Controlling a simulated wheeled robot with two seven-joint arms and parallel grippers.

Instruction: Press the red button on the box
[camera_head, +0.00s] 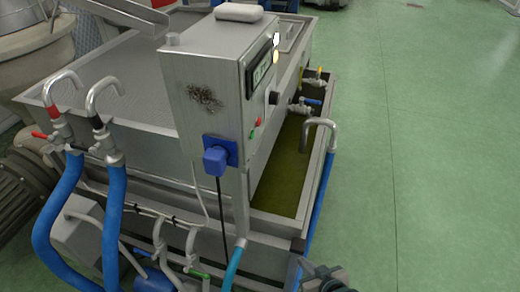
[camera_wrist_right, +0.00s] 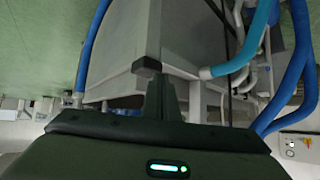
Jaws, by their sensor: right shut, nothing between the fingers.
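The grey metal control box (camera_head: 203,90) stands on a post at the near end of the steel tank, in the head view. Its right-hand face is seen at a steep angle. A small red button (camera_head: 258,121) sits low on that face, with a green one just below it. My right gripper (camera_head: 325,279) shows only partly at the bottom edge, well below and to the right of the box, apart from it. In the right wrist view its dark fingers (camera_wrist_right: 150,68) are together, with nothing between them. My left gripper is not in view.
Blue hoses (camera_head: 113,220) with bent metal pipes stand left of the box. Another bent pipe (camera_head: 323,123) with a blue hose rises between the box and the open floor. The green floor (camera_head: 430,140) at right is clear. A pale panel (camera_wrist_right: 297,147) shows small at the wrist view's right edge.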

